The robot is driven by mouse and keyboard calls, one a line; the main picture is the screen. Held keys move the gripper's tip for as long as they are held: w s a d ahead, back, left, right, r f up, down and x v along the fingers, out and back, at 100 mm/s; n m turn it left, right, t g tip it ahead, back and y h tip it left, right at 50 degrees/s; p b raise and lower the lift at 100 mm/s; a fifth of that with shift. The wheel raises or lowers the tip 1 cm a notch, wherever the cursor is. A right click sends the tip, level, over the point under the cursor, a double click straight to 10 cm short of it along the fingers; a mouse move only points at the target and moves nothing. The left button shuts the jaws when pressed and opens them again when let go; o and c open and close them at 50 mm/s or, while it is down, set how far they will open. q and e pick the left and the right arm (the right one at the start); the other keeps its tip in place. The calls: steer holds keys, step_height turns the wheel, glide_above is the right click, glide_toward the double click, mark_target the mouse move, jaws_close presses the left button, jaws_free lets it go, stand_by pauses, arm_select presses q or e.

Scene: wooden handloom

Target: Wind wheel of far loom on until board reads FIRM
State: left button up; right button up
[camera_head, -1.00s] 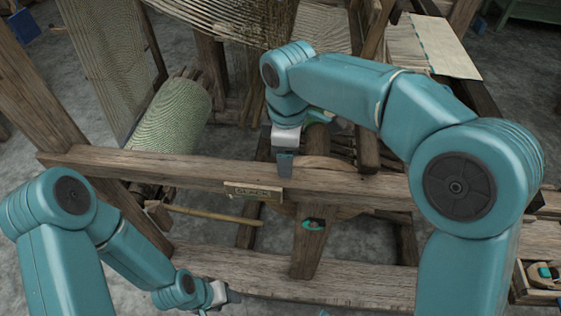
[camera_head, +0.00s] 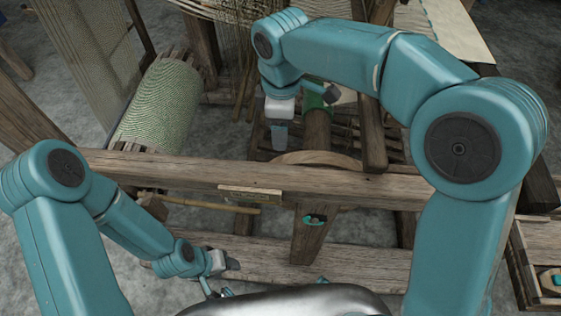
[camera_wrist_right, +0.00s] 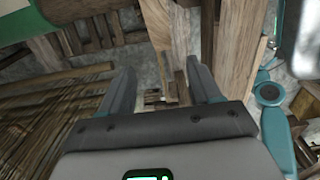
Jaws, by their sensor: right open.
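A wooden wheel (camera_head: 318,158) shows only its upper rim behind the loom's front beam; the beam hides the rest. A small board (camera_head: 250,193) is fixed on the beam's front face, and its lettering is too small to read. My right gripper (camera_head: 279,138) points down just behind the beam, left of the wheel's rim. In the right wrist view its two fingers (camera_wrist_right: 163,88) are spread with nothing between them, over wooden beams. My left gripper (camera_head: 228,266) hangs low in front of the loom, near the lower beam; its jaws are too small to judge.
A roll of pale green cloth (camera_head: 160,105) lies at the left, with threads behind it. A post (camera_head: 309,242) below the beam carries a small teal piece (camera_head: 314,220). A wooden tray (camera_head: 530,270) stands at the right. A wooden rod (camera_head: 205,204) runs below the beam.

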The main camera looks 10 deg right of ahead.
mark_target(281, 161)
step_height(281, 161, down, 16)
steer(key=shift+s+r+b, duration=0.1)
steer(key=shift+b, duration=0.85)
jaws_close()
steer(key=shift+a+f+h, duration=0.3)
steer(key=shift+a, duration=0.05)
steer(key=shift+w+a+f+g+h+p, duration=0.2)
steer(key=shift+a+f+g+h+p, duration=0.15)
steer(key=shift+a+f+h, duration=0.45)
steer(key=shift+w+f+h, duration=0.15)
steer(key=shift+f+h, duration=0.45)
steer(key=shift+f, duration=0.05)
jaws_free()
steer(key=shift+a, duration=0.1)
